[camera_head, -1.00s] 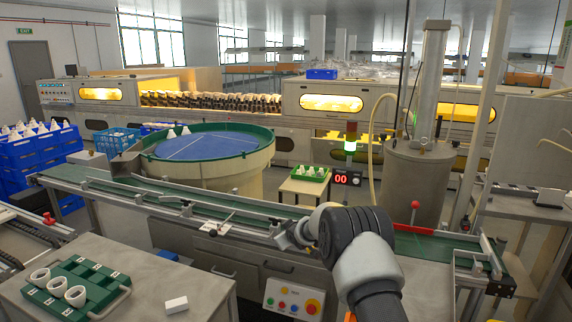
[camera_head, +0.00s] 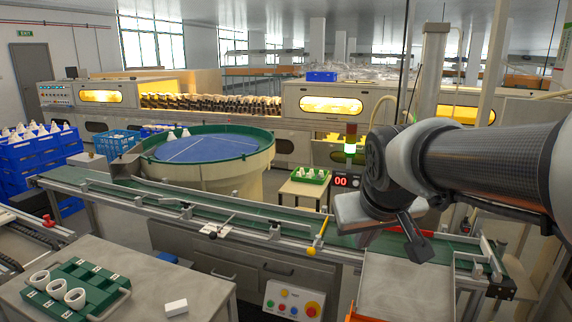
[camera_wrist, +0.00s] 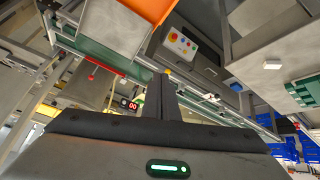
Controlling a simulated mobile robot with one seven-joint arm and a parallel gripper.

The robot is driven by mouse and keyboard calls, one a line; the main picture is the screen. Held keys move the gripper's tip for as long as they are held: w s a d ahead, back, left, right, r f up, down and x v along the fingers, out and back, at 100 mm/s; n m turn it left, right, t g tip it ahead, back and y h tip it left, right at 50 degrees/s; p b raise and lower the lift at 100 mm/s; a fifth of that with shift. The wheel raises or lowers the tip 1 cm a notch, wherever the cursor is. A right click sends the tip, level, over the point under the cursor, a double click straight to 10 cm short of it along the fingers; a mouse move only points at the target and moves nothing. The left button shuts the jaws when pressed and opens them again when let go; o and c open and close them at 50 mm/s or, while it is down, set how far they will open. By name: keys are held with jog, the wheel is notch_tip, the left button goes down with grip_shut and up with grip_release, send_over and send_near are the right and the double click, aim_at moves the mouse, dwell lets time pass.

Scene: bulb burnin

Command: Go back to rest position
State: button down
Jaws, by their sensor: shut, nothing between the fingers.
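My gripper (camera_head: 416,250) is at the right in the head view, above the right part of the green conveyor (camera_head: 268,213). The arm comes in from the right edge. In the wrist view the dark fingers (camera_wrist: 163,95) are together and hold nothing. A yellow-handled lever (camera_head: 318,242) stands at the conveyor's front edge, to the left of my gripper and apart from it.
A green rack (camera_head: 75,288) with white rings and a white block (camera_head: 176,307) are on the front-left bench. The blue round table (camera_head: 205,146) is behind the conveyor. A control box (camera_head: 293,300) with buttons is in front. A grey metal surface (camera_head: 392,290) is below my arm.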

jog(key=s+f+m+g, duration=0.1)
jog(key=s+f, duration=0.3)
jog(key=s, duration=1.1)
notch_tip(320, 180, up, 17)
jog(key=p, duration=1.7)
jog(key=shift+s+y, duration=0.4)
jog(key=shift+s, duration=0.05)
jog(key=shift+a+r, duration=0.1)
